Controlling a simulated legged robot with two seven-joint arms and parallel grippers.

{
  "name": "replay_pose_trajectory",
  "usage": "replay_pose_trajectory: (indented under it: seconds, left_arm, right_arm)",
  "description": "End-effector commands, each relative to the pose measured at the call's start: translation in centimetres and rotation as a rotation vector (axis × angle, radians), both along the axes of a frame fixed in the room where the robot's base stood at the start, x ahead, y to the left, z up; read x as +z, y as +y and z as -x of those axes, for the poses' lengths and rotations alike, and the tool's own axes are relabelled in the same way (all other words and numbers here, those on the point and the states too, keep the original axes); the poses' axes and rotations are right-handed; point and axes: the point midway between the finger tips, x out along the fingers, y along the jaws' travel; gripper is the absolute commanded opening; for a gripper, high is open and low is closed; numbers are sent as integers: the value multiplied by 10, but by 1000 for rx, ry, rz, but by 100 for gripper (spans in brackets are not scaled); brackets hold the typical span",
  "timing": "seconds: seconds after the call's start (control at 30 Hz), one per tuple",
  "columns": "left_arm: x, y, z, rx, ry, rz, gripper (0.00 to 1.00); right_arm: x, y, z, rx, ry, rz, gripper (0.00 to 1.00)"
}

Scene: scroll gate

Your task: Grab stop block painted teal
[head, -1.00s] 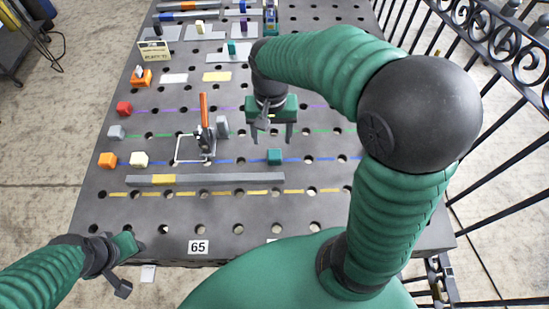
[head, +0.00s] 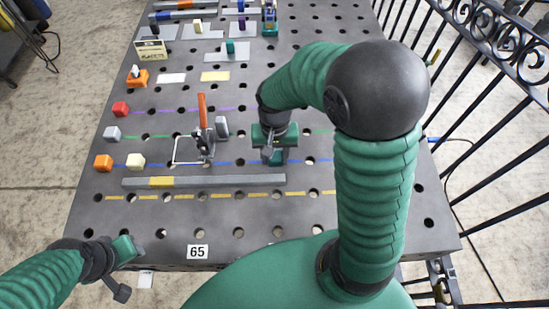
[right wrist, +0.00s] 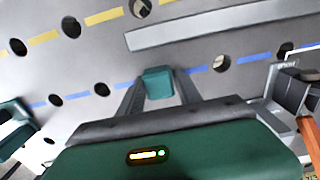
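The teal stop block (right wrist: 157,83) lies by the blue line on the perforated bench, seen in the right wrist view between the two fingers of my right gripper (right wrist: 158,82). The fingers stand on either side of it, with narrow gaps showing near the tips, so the gripper looks open. In the head view my right gripper (head: 276,157) is low over the block's place and mostly hides it. Another teal block (head: 230,47) stands on a grey plate at the back. My left gripper (head: 130,257) is at the front left edge, away from the blocks; its finger opening is unclear.
A toggle clamp with an orange handle (head: 202,110) stands left of my right gripper. A long grey bar with a yellow band (head: 220,181) lies in front. A black railing runs along the right.

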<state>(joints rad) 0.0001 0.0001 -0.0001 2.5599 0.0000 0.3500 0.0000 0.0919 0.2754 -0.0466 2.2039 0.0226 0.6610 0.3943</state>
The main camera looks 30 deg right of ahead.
Motion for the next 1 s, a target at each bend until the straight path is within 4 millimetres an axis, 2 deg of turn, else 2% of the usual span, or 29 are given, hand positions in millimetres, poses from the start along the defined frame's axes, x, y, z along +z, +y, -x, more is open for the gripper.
replay_pose_trajectory:
  seconds: [0.03, 0.3, 0.67, 0.77, 1.0]
  left_arm:
    - [0, 0, 0, 0, 0, 0, 38]
    - [0, 0, 0, 0, 0, 0, 38]
    - [1, 0, 0, 0, 0, 0, 38]
    - [4, 0, 0, 0, 0, 0, 38]
    - [14, 0, 0, 0, 0, 0, 38]
  right_arm:
    - [0, 0, 0, 0, 0, 0, 33]
    - [0, 0, -1, 0, 1, 0, 0]
    - [2, 0, -1, 0, 0, 0, 0]
    - [16, 0, -2, 0, -3, 1, 0]
    - [75, 0, -2, -1, -6, 1, 0]
